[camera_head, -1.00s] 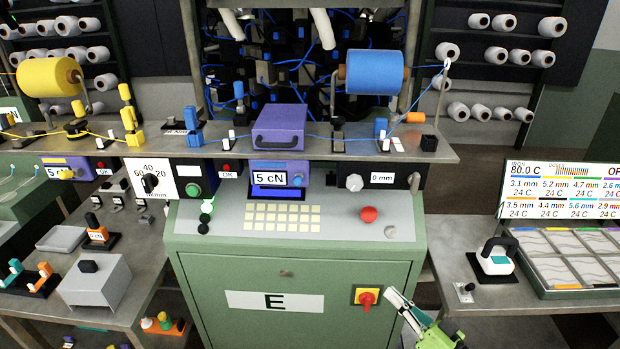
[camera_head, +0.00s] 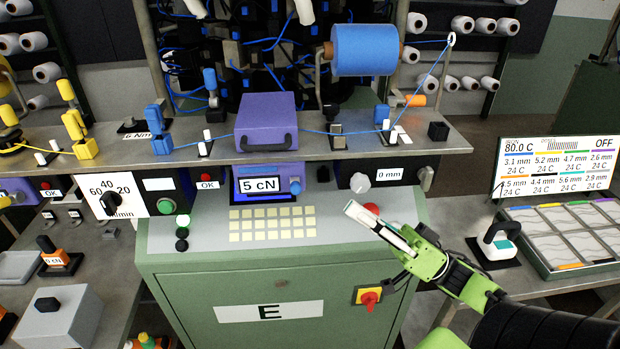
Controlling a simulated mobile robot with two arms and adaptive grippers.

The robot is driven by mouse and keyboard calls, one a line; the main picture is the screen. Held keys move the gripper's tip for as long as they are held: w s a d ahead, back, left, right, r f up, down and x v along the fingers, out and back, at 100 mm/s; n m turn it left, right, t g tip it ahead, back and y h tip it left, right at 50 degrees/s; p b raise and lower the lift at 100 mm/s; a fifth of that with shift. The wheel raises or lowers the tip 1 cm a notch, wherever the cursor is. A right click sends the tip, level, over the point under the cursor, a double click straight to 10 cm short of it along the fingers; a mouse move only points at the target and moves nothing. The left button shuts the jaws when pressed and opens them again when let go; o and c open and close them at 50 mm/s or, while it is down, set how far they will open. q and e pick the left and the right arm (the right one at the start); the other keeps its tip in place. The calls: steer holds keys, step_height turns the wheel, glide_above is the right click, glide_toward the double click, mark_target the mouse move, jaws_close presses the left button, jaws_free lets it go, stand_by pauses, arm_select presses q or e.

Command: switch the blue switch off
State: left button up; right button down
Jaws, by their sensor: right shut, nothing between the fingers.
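My right gripper (camera_head: 352,210) comes in from the lower right, with its fingers together and empty. It is in front of the green cabinet's sloped top panel, and its fingertips appear just left of the red button (camera_head: 371,208). I cannot tell which part is the blue switch. Blue parts in view include a round blue knob (camera_head: 295,186) beside the "5 cN" display (camera_head: 260,185), and a blue upright piece (camera_head: 209,80), blue blocks (camera_head: 158,142) and another blue piece (camera_head: 382,116) on the shelf. My left gripper is not in view.
A purple box (camera_head: 267,122) and a blue yarn spool (camera_head: 364,50) stand along the shelf. A red-and-yellow rotary switch (camera_head: 369,297) is on the cabinet front. An iron (camera_head: 496,243) and a sample tray (camera_head: 545,262) lie on the right table.

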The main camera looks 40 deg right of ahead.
mark_target(295, 186)
arm_select(q)
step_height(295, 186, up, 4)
steer(key=p, duration=0.3)
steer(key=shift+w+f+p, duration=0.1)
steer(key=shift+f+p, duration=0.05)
steer(key=shift+p, duration=0.2)
arm_select(e)
steer(key=x, duration=1)
steer(key=shift+w, duration=0.25)
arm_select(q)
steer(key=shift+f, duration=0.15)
arm_select(e)
steer(key=shift+f, duration=0.2)
